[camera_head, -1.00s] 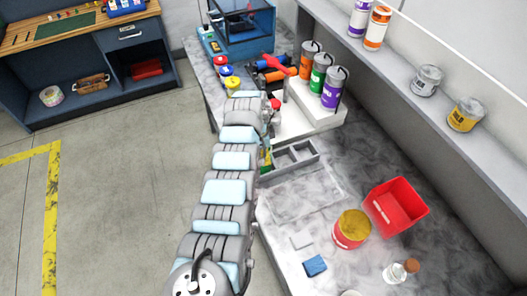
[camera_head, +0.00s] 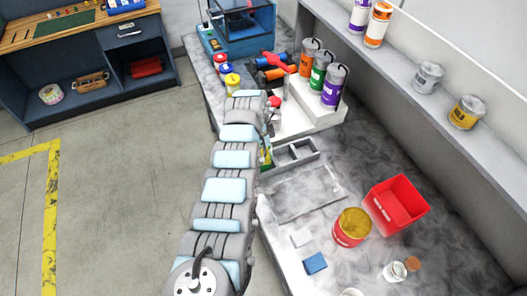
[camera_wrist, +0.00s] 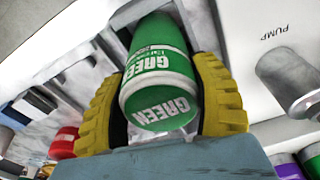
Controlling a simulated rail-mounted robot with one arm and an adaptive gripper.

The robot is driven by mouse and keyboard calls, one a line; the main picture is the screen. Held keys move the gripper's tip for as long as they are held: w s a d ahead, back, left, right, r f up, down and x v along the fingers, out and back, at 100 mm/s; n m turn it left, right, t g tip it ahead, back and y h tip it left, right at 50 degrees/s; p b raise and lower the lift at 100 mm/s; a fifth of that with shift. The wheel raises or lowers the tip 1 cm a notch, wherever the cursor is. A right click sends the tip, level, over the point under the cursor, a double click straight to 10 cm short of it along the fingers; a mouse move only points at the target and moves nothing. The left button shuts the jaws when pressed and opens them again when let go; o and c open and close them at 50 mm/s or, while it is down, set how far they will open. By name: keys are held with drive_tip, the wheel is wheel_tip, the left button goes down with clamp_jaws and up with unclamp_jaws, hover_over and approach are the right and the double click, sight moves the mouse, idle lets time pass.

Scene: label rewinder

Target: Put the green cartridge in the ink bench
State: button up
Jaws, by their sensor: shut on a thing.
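My gripper (camera_wrist: 160,90) is shut on the green cartridge (camera_wrist: 160,60), one yellow finger on each side. The cartridge is a green cylinder with white "GREEN" lettering on its side and near end. In the head view, a sliver of green (camera_head: 266,152) shows beside the end of my arm, which hides most of it and the gripper. A grey tray with square compartments (camera_head: 318,150) lies just right of it on the bench (camera_head: 345,165). I cannot tell whether the cartridge touches anything below it.
Behind the tray, orange, green (camera_head: 320,72) and purple (camera_head: 333,88) cans stand on a white block (camera_head: 300,120). A red bin (camera_head: 398,205) and a yellow-topped tub (camera_head: 351,228) stand at the front right. In the wrist view, a "PUMP" surface (camera_wrist: 255,70) is close on the right.

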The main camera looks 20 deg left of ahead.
drive_tip(key=o, duration=1.3)
drive_tip(key=shift+r, duration=0.1)
drive_tip(key=r, duration=0.7)
drive_tip(key=a+r, duration=0.1)
drive_tip(key=r, duration=0.3)
drive_tip(key=shift+s+a+r, duration=0.1)
drive_tip(key=shift+s+r, duration=0.25)
drive_tip(key=shift+s, duration=0.05)
